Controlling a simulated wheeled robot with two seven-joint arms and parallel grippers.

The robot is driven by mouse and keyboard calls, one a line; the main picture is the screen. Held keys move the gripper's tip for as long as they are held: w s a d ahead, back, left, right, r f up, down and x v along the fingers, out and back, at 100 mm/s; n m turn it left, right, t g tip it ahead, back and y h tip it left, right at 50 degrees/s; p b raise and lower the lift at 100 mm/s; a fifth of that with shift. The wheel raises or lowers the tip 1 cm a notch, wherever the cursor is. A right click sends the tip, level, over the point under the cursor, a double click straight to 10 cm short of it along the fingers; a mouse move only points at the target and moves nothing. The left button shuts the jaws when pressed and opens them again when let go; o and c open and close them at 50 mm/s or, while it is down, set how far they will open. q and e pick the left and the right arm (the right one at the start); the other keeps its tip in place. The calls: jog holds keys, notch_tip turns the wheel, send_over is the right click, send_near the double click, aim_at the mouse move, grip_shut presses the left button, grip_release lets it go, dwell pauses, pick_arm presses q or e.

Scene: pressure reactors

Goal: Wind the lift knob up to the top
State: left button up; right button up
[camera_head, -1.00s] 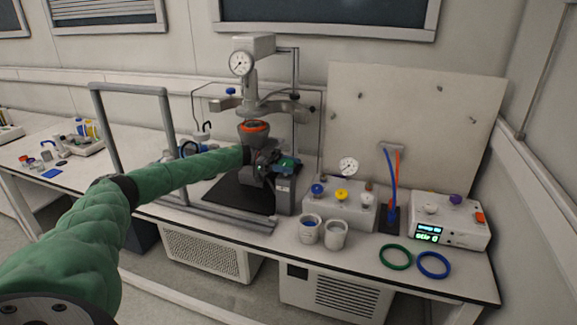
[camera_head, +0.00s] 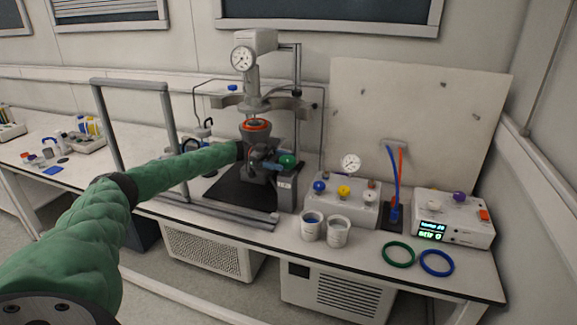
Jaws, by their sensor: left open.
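The reactor stand (camera_head: 284,199) stands on the bench with its grey head, pressure gauge (camera_head: 243,58) and upright column above it. My left gripper (camera_head: 272,161) is open just left of the green knob. At this size I cannot tell whether its fingers touch the knob. My right gripper is out of view.
A grey tubular frame (camera_head: 168,104) stands left of the reactor. To the right are a valve box (camera_head: 343,199), two white cups (camera_head: 338,232), a controller box (camera_head: 452,218), a green ring (camera_head: 398,254) and a blue ring (camera_head: 436,263). A pale panel (camera_head: 416,125) stands behind.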

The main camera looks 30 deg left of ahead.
pick_arm(q)
jog(key=shift+s+a+b, duration=0.2)
jog(key=shift+a+b, duration=0.25)
jog(key=shift+a, duration=1.15)
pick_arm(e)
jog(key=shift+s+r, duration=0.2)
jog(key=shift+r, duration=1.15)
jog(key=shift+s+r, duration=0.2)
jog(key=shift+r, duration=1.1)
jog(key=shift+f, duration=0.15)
